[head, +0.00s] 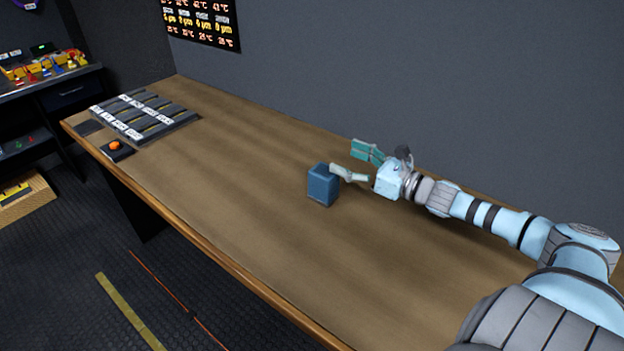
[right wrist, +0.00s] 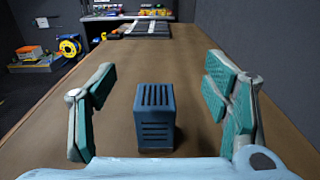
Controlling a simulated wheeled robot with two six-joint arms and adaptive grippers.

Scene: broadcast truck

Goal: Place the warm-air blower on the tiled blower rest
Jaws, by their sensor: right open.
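The warm-air blower appears to be the blue box with dark vent slots (right wrist: 155,120), standing upright on the wooden table. In the head view the blue box (head: 322,186) is near the middle of the table. My right gripper (head: 345,160) is open and empty, close to the box on its right side. In the right wrist view the box shows between the spread teal-padded fingers of the right gripper (right wrist: 160,82), with a gap on both sides. I cannot make out a tiled blower rest for certain. My left gripper is not in view.
The wooden table (head: 240,180) is bare around the box. At its far end lie a dark panel with labelled slots (head: 145,114) and a small dark box with an orange button (head: 116,148). A grey wall runs along the back edge. A shelf (head: 50,95) stands beyond.

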